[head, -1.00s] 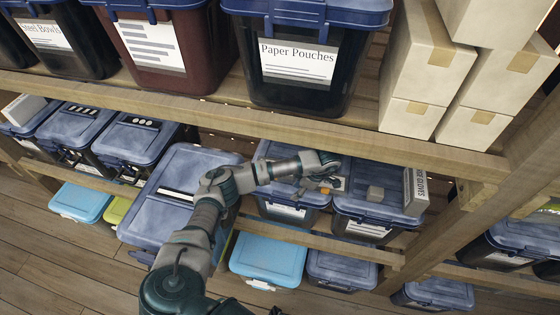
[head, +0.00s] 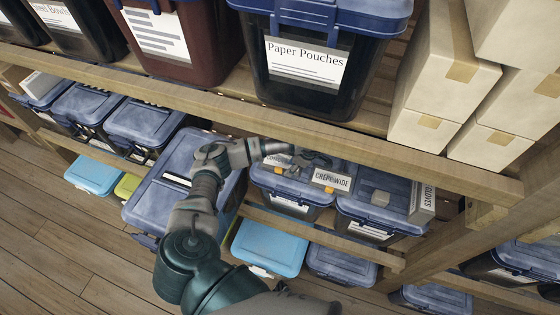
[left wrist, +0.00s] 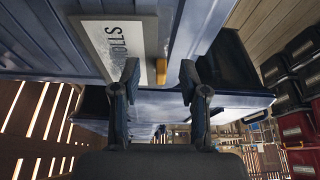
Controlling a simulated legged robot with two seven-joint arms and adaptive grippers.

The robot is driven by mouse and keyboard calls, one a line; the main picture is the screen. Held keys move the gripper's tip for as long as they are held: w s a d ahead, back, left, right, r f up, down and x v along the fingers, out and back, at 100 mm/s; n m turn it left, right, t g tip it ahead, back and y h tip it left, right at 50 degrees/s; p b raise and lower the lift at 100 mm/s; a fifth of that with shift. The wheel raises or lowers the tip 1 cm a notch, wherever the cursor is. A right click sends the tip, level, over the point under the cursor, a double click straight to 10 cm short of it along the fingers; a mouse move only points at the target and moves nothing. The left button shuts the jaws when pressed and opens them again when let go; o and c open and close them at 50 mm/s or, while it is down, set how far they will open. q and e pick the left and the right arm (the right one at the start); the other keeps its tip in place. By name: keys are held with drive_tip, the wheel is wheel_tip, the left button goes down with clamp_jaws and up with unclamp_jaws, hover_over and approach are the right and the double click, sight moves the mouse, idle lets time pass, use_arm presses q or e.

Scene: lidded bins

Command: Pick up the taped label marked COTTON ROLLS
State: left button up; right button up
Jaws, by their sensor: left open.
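The COTTON ROLLS label, a pale card with dark lettering ending in "OLLS", shows in the left wrist view (left wrist: 118,45). An orange piece of tape (left wrist: 161,71) is at its lower edge, between my fingertips in the picture. In the head view a pale label (head: 278,161), partly hidden by my arm, lies on a blue-lidded bin (head: 264,181). My left gripper (head: 309,164) is open above this lid. Its two dark fingers also show in the left wrist view (left wrist: 158,76), with no clear grip on the label. My right gripper is not in view.
A CREPE WIDE label (head: 332,180) lies close by on the right.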

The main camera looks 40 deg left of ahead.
sight(280, 168)
use_arm(q)
drive_tip(key=shift+s+a+r+p, duration=0.1)
drive_tip(key=shift+s+a+p, duration=0.25)
drive_tip(key=shift+a, duration=0.25)
drive_tip(key=shift+s+a+r+p, duration=0.1)
drive_tip(key=shift+s+a+p, duration=0.25)
drive_tip(key=shift+a, duration=0.25)
drive_tip(key=p+x, duration=0.1)
drive_tip(key=x, duration=0.2)
drive_tip(key=shift+a, duration=0.15)
drive_tip(key=shift+a+f, duration=0.25)
drive_tip(key=shift+a, duration=0.2)
drive_tip(key=shift+c, duration=0.7)
clamp_jaws()
drive_tip(key=shift+d+r, duration=0.15)
drive_tip(key=shift+d, duration=0.35)
drive_tip(key=shift+a, duration=0.1)
